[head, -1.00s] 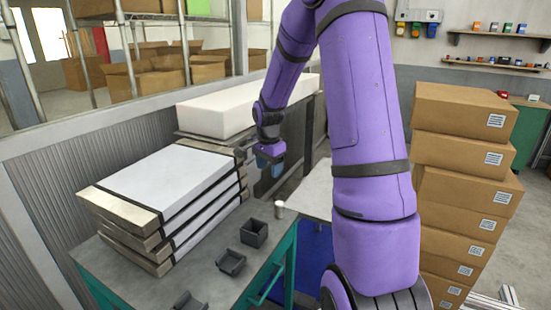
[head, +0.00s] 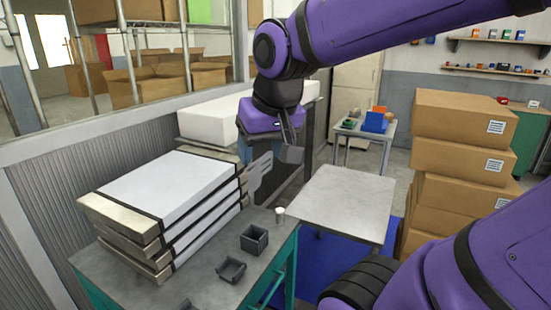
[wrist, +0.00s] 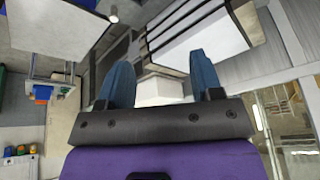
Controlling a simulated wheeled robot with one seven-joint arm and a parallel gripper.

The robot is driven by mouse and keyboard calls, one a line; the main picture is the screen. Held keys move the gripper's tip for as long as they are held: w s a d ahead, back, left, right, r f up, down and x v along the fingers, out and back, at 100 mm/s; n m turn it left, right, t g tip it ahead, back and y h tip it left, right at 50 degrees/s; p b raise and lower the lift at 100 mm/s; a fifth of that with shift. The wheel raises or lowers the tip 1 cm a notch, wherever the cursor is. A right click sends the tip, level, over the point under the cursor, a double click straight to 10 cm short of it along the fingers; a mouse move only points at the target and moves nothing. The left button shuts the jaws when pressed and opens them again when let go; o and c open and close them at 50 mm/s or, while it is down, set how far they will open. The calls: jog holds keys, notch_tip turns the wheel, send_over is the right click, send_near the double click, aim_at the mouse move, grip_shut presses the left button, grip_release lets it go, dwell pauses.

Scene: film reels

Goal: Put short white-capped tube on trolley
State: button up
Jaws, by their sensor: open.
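A short white-capped tube (head: 280,215) stands upright near the right corner of the grey workbench (head: 222,290). What looks like its pale top shows at the upper edge of the wrist view (wrist: 113,17). A flat, light-grey top (head: 345,208), which I take for the trolley, stands just right of the bench, bare. My gripper (head: 265,152) is above and behind the tube, well apart from it, beyond the bench's far edge. In the wrist view my gripper (wrist: 162,78) has two blue fingers spread, with nothing held between them.
A stack of white-topped slabs (head: 165,190) fills the bench's left. Small dark open bins (head: 254,239) sit close to the tube. Cardboard boxes (head: 465,120) are stacked at right. A small table with a blue bin (head: 376,122) stands behind. A long white block (head: 215,118) lies behind the bench.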

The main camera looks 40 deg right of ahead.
jog(key=s+n, duration=0.1)
jog(key=s+a+n, duration=0.1)
jog(key=s, duration=0.1)
jog(key=s+a+n, duration=0.1)
jog(key=s, duration=0.1)
jog(key=shift+s+r+t+y, duration=0.1)
jog(key=shift+s+t+y, duration=0.1)
jog(key=shift+t+y, duration=0.1)
jog(key=shift+d, duration=0.1)
jog(key=shift+c, duration=0.2)
